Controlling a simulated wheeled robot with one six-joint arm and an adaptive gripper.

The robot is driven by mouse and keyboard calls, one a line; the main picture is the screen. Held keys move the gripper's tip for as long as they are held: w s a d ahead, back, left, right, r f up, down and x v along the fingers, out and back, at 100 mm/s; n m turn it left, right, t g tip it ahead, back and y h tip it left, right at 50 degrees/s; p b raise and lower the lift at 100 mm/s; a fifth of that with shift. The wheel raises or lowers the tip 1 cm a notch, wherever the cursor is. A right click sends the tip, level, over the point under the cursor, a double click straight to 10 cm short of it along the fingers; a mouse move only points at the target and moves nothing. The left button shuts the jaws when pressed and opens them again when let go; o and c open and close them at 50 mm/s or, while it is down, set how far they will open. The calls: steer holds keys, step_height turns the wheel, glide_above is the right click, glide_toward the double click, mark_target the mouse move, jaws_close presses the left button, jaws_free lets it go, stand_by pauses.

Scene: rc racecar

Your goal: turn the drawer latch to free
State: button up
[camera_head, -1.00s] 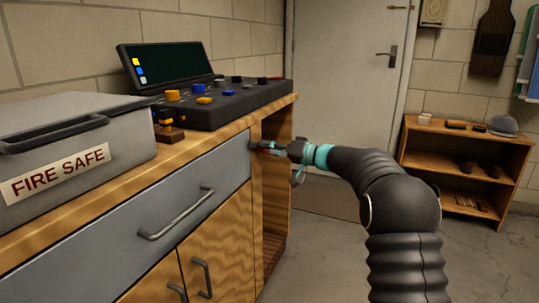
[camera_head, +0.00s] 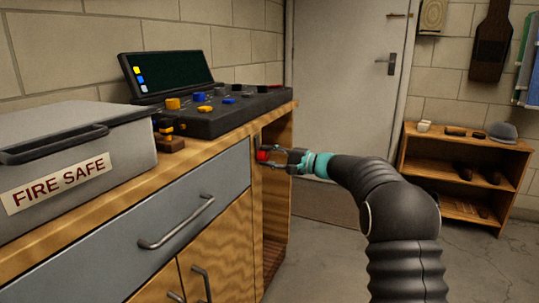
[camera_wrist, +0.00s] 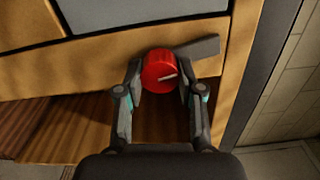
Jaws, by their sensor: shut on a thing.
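The drawer latch is a round red knob (camera_wrist: 160,71) with a pale line on its face and a dark grey bar (camera_wrist: 198,48) behind it, pointing to the upper right in the wrist view. The knob also shows in the head view (camera_head: 263,156) on the cabinet's wooden front, right of the grey drawer (camera_head: 170,215). My gripper (camera_wrist: 159,78) has one finger on each side of the knob and is shut on it. In the head view my gripper (camera_head: 278,157) reaches the knob from the right. The drawer front looks closed.
The grey FIRE SAFE box (camera_head: 75,155) and a black control panel (camera_head: 215,108) stand on the cabinet top. An open wooden compartment (camera_head: 276,215) lies below the knob. A low shelf (camera_head: 465,180) stands at the right, with open floor before it.

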steer(key=shift+m+p, duration=0.4)
steer(key=shift+m, duration=0.7)
steer(key=o, duration=1.1)
steer(key=shift+a, duration=0.1)
steer(key=shift+o, duration=0.2)
steer(key=v, duration=1.2)
